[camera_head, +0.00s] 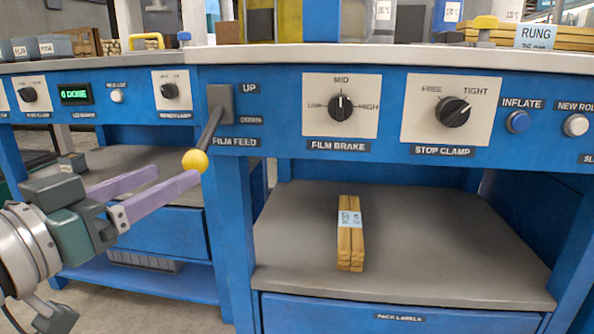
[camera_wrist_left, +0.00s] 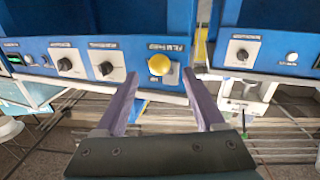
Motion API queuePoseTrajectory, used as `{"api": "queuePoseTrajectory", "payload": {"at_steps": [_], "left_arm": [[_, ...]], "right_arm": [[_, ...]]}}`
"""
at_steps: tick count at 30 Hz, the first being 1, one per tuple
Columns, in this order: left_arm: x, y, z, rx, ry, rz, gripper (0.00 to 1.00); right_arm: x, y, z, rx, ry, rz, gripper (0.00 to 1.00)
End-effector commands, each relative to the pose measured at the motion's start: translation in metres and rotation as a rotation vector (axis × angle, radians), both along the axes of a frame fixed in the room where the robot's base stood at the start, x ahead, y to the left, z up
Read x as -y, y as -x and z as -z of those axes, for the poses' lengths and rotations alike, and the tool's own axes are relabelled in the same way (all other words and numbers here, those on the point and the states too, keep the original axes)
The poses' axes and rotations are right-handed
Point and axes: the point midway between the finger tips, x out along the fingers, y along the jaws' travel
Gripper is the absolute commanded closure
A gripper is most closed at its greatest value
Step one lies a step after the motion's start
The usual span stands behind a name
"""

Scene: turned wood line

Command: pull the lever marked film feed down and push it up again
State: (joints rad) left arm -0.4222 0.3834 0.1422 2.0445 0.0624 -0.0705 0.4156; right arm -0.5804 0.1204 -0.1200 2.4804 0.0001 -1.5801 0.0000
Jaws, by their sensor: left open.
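The film feed lever (camera_head: 211,131) is a dark rod with a yellow ball knob (camera_head: 195,160). It comes out of a grey plate on the blue panel beside the UP and DOWN labels, and its knob end hangs low and towards me. In the left wrist view the yellow knob (camera_wrist_left: 159,64) shows between the fingers, just past their tips. My left gripper (camera_head: 178,175) is open, its two purple fingers pointing at the knob, one tip close to it in the head view. I cannot tell whether they touch. My right gripper is not in view.
The film brake dial (camera_head: 340,107) and stop clamp dial (camera_head: 453,111) are on the panel to the right. Below, a grey shelf (camera_head: 440,240) holds a bundle of wooden strips (camera_head: 350,235). A worktop edge (camera_head: 400,57) runs above the panel.

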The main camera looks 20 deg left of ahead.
Motion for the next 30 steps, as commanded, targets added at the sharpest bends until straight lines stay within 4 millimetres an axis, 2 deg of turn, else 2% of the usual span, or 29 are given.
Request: {"api": "queuePoseTrajectory", "payload": {"at_steps": [3, 10, 15, 23, 30], "left_arm": [[0.001, -0.023, 0.003, 0.005, -0.002, 0.001, 0.29], [0.002, -0.054, 0.002, 0.002, -0.001, 0.0, 0.29], [0.002, -0.064, 0.002, -0.002, -0.001, 0.0, 0.29], [0.002, -0.065, 0.001, -0.002, 0.0, 0.0, 0.29], [0.002, -0.064, 0.001, -0.002, 0.0, 0.0, 0.54]], "right_arm": [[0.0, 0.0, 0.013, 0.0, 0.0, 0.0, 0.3], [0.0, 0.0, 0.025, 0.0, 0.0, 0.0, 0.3], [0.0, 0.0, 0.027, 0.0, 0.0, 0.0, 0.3], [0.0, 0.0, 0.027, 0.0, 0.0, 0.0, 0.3], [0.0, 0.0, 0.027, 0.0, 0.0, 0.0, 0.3]]}}
